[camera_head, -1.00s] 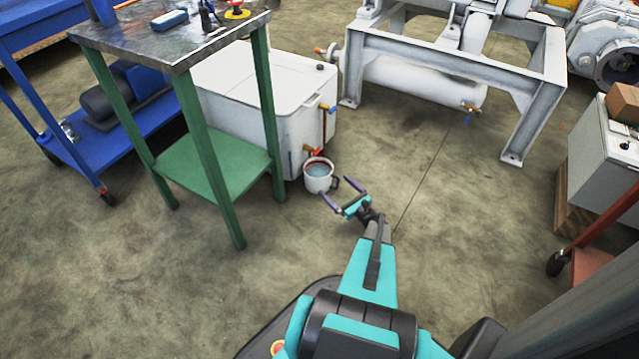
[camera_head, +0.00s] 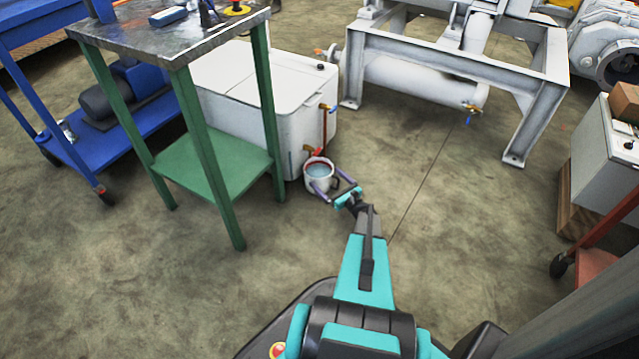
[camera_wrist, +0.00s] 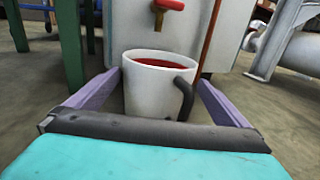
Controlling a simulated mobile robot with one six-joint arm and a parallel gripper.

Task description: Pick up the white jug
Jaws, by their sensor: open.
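The white jug (camera_head: 316,184) stands upright on the floor at the front corner of the white tank, below a red-handled tap. In the wrist view the jug (camera_wrist: 150,92) is in the middle, with a red inside rim and a dark handle on its right side facing me. My gripper (camera_head: 336,185) is open, its two purple fingers reaching to either side of the jug. In the wrist view my gripper's (camera_wrist: 155,95) fingers lie left and right of the jug, and a gap to each finger is hard to judge. The jug's bottom is partly hidden by the gripper's dark crossbar.
The white tank (camera_head: 290,125) with its red tap (camera_head: 313,152) stands right behind the jug. A green-legged table (camera_head: 215,175) is to the left. A grey metal frame (camera_head: 445,60) is behind to the right.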

